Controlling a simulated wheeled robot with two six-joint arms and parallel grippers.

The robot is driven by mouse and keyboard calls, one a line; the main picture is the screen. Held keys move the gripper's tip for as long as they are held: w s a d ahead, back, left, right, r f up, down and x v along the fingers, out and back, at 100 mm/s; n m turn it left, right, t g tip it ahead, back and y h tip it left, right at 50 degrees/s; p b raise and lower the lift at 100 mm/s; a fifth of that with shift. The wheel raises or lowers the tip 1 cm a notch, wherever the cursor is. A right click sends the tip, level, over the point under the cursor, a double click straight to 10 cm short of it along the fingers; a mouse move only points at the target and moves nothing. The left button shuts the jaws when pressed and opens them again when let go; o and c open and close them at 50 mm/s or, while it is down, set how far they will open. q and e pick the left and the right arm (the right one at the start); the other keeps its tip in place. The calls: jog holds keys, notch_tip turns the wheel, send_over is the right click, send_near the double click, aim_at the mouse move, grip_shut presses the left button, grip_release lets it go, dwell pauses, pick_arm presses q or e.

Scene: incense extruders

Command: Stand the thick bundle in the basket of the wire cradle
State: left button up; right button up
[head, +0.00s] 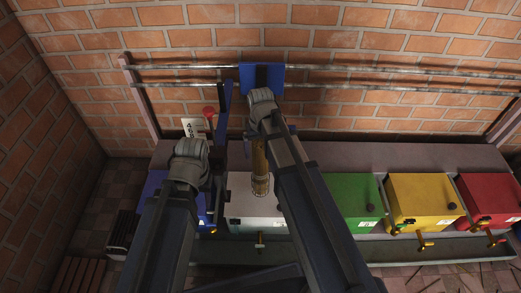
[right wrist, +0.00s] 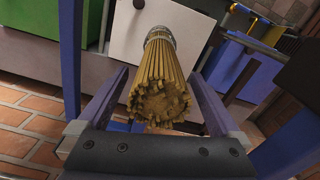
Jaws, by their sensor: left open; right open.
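The thick bundle (head: 261,165) of tan sticks has a grey band at one end. In the head view it is upright by the white machine, partly behind my right arm. In the right wrist view the bundle (right wrist: 159,88) shows its stick ends, lying between the two spread fingers of my right gripper (right wrist: 157,78). The fingers are open and I see no firm contact. My left gripper (head: 223,112) is open, with blue fingers, to the left of the bundle, near a red knob (head: 208,111). I cannot make out the wire cradle or its basket.
A row of boxes stands along the brick wall: blue (head: 153,187), white (head: 244,197), green (head: 350,194), yellow (head: 424,193) and red (head: 489,194). Metal rails (head: 400,91) run along the wall above a grey ledge (head: 400,156). A white card (head: 190,127) stands near my left gripper.

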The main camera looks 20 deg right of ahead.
aim_at(261, 143)
notch_tip(261, 143, up, 7)
jog(key=p, duration=0.6)
jog(key=s+a+r+n+p, duration=0.1)
jog(key=s+a+r+p, duration=0.2)
jog(key=r+p, duration=0.3)
jog(key=s+a+r+n+p, duration=0.1)
jog(key=s+a+r+p, duration=0.3)
jog(key=s+r+p, duration=0.2)
jog(key=s+a+r+n+h+p, duration=0.1)
jog(key=s+a+r+n+p, duration=0.1)
jog(key=s+r+p, duration=0.3)
notch_tip(261, 143, up, 3)
jog(key=a+p, duration=0.1)
jog(key=p, duration=0.2)
jog(key=shift+s+a, duration=0.15)
jog(key=shift+a, duration=0.1)
jog(key=shift+r, duration=0.1)
jog(key=shift+c, duration=0.2)
